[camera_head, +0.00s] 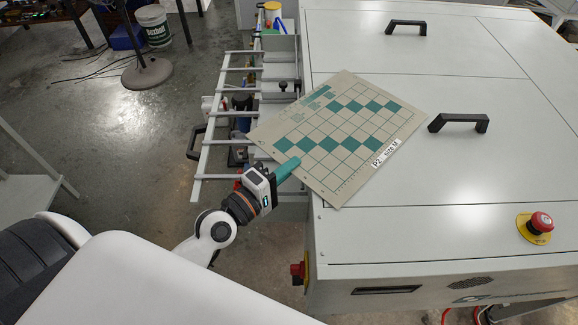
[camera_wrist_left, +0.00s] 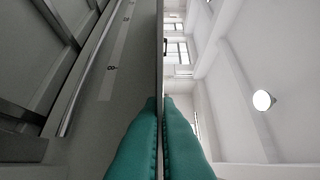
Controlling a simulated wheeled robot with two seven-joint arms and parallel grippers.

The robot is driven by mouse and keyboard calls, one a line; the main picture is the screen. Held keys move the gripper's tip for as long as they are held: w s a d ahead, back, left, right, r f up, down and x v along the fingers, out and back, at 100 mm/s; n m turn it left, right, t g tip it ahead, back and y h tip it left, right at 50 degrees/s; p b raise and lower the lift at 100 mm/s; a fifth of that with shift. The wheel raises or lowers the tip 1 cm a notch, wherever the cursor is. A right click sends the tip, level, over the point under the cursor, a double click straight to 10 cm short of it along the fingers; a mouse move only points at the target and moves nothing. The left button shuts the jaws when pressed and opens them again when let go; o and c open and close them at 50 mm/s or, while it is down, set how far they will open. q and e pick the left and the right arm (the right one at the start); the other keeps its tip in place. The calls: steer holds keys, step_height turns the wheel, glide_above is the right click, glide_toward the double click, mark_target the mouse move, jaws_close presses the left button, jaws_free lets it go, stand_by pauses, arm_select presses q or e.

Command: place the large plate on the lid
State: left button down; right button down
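The large plate (camera_head: 321,169) is a flat beige sheet with a green checker pattern and a label reading P2 size M. It lies over the left part of the machine's grey lid (camera_head: 470,70), turned at an angle, with its left corner out past the lid's edge. I cannot tell if it touches the lid. My left gripper (camera_head: 290,166) has green fingers at the plate's near-left edge. In the left wrist view the fingers (camera_wrist_left: 162,115) close on both sides of the plate (camera_wrist_left: 159,45), seen edge-on. My right gripper is not in view.
Two black handles (camera_head: 458,122) (camera_head: 405,25) stand up from the lid. A red emergency button (camera_head: 541,222) sits at the front right. A metal rack (camera_head: 215,125) runs along the machine's left side.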

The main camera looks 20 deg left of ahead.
arm_select(q)
steer(key=c, duration=2.1)
jaws_free()
steer(key=shift+f, duration=0.1)
steer(key=o, duration=0.4)
steer(key=shift+s, duration=0.15)
steer(key=shift+b+v, duration=2.7)
steer(key=shift+v, duration=3.2)
